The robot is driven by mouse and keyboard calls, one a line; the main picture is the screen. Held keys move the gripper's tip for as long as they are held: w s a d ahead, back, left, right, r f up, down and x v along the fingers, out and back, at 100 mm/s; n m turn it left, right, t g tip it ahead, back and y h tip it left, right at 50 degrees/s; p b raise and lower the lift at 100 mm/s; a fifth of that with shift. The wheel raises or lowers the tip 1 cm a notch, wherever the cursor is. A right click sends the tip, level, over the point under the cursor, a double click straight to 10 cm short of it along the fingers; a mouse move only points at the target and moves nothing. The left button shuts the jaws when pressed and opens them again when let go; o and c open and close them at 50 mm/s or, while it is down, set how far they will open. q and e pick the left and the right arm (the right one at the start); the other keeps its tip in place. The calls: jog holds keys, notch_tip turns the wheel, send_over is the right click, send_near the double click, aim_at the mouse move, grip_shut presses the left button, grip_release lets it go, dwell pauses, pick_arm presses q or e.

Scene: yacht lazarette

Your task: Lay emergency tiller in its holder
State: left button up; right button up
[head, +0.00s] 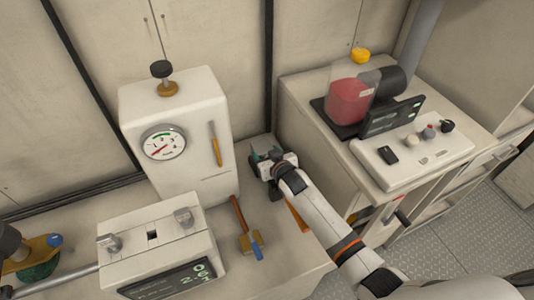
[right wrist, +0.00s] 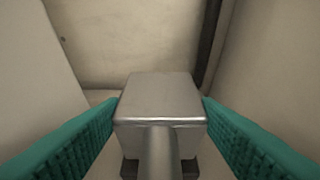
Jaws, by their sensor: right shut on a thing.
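My right gripper (head: 263,155) is shut at the back of the bench, beside the right-hand cabinet. In the right wrist view its teal fingers press on both sides of a grey metal block (right wrist: 160,95). A round metal bar (right wrist: 158,150) runs from the block toward the camera. I take this to be the emergency tiller; in the head view my gripper and arm mostly hide it. An orange-brown piece (head: 297,214) shows beside my forearm; I cannot tell whether it belongs to the tiller. I cannot clearly make out the holder.
A white housing with a gauge (head: 163,142) stands left of my gripper. A box with a display (head: 155,240) is in front of it. A brown-handled tool (head: 240,214) lies nearby. A jug of red liquid (head: 349,100) and a control panel (head: 412,155) sit on the right-hand cabinet.

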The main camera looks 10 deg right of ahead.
jog(key=shift+f+b, duration=0.4)
jog(key=shift+f, duration=0.05)
dwell(0.4)
jog(key=o, duration=1.7)
jog(key=shift+o, duration=0.4)
jog(key=shift+s+f, duration=0.1)
jog(key=shift+f, duration=0.1)
jog(key=v, duration=1.2)
jog(key=shift+r, duration=0.15)
